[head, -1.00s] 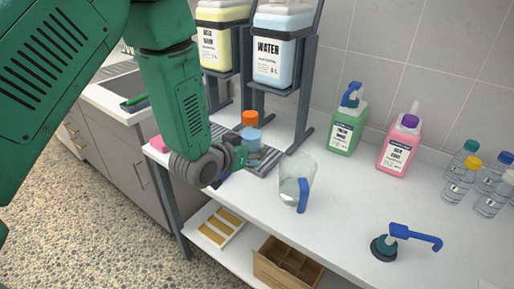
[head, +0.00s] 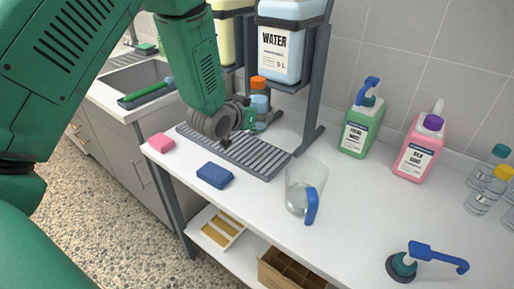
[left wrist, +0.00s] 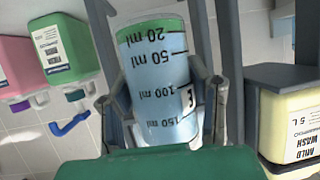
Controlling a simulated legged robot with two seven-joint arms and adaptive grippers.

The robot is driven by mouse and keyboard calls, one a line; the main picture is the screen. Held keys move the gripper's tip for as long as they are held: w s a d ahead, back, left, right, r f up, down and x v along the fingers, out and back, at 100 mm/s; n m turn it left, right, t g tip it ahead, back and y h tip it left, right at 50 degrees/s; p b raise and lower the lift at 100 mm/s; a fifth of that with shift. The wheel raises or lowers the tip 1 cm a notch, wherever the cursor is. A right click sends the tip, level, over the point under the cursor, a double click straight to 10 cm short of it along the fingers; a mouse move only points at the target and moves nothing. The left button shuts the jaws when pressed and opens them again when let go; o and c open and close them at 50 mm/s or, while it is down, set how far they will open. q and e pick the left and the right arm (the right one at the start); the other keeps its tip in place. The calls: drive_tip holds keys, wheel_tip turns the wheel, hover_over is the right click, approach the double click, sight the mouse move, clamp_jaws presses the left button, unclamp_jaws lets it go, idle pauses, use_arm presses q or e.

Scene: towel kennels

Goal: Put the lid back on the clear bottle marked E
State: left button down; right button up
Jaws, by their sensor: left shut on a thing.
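My left gripper (head: 250,122) is shut on a clear bottle (head: 260,103) with a light-blue look and an orange lid (head: 258,82) at its top. It is at the rear of the counter, by the dispenser stand. In the left wrist view the bottle (left wrist: 155,75) fills the space between the fingers; black ml marks and part of a white label show, but I cannot read its letter for certain. The bottle's far end shows green there; its lid end is hidden. My right gripper is not in view.
A ridged grey rack (head: 240,155), blue sponge (head: 215,175), pink sponge (head: 161,142) and clear jug (head: 297,200) are on the counter. Green (head: 360,135) and pink (head: 415,155) containers stand behind. Several capped bottles are at right, a loose blue pump (head: 405,265) in front.

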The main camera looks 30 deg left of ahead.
sight(257, 128)
use_arm(q)
wheel_tip(257, 128, down, 5)
drive_tip(key=shift+d+r, duration=0.1)
drive_tip(key=shift+a+f+b, duration=0.2)
drive_tip(key=shift+a+b, duration=0.1)
drive_tip(key=shift+a+f, duration=0.1)
drive_tip(key=shift+a, duration=0.5)
drive_tip(key=shift+d+f, duration=0.45)
drive_tip(key=shift+f, duration=0.4)
drive_tip(key=shift+d+f, duration=0.45)
drive_tip(key=shift+f, duration=0.4)
drive_tip(key=shift+a+f, duration=0.15)
drive_tip(key=shift+a, duration=0.4)
drive_tip(key=c, duration=0.8)
unclamp_jaws()
drive_tip(key=shift+a, duration=0.15)
drive_tip(key=shift+d, duration=0.45)
drive_tip(key=shift+s+r, duration=0.2)
drive_tip(key=shift+s, duration=0.1)
drive_tip(key=v, duration=1.1)
drive_tip(key=shift+s+r, duration=0.15)
drive_tip(key=shift+s, duration=0.05)
drive_tip(key=shift+a, duration=0.25)
